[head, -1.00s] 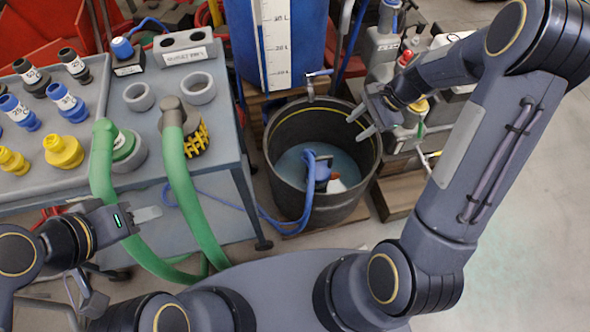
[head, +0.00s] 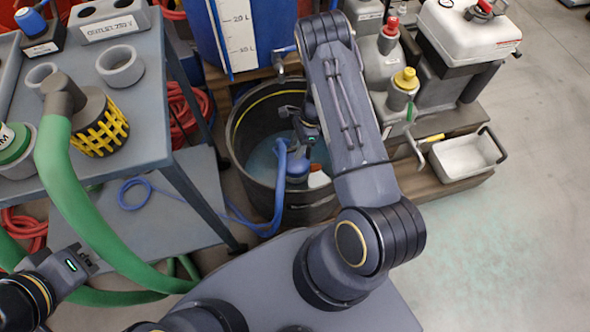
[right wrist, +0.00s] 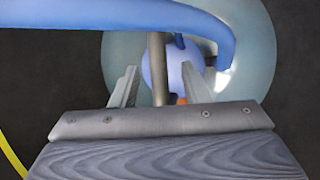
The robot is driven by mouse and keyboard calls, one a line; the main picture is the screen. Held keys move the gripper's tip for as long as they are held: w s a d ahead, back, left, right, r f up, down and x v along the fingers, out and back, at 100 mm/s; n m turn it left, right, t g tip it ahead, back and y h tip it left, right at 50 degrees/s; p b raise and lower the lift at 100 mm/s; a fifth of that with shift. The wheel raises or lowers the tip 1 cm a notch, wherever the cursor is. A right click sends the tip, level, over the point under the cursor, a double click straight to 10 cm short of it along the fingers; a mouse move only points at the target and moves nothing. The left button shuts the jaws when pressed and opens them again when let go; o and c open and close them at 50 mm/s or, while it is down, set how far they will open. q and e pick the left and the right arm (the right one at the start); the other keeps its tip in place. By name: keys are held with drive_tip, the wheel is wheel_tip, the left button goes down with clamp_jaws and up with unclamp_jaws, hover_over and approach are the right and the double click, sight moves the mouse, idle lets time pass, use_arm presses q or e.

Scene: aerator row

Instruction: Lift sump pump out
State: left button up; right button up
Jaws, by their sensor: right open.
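The sump pump (head: 298,168) is blue, with a blue hose (head: 279,190) running up from it and over the bucket's rim. It sits in shallow water inside a black bucket (head: 243,142). My right gripper (head: 305,133) reaches down into the bucket just above the pump. In the right wrist view its two fingers (right wrist: 162,88) are open and apart, with the pump's round blue body (right wrist: 183,66) beyond and between them; contact cannot be told. The hose (right wrist: 120,16) crosses above the fingers there. My left gripper (head: 78,262) is at the lower left, its fingers unclear.
A grey bench (head: 140,120) with green hoses (head: 70,185) stands left of the bucket. A blue tank with a white scale (head: 243,35) stands behind. Bottles, a white canister (head: 470,32) and a white tray (head: 468,158) stand right. Floor at far right is clear.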

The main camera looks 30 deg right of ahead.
sight(294, 153)
drive_tip(key=x, duration=0.3)
drive_tip(key=shift+f+b, duration=0.1)
drive_tip(key=shift+b, duration=0.25)
drive_tip(key=shift+c, duration=0.2)
clamp_jaws()
drive_tip(key=shift+w, duration=0.1)
idle(0.7)
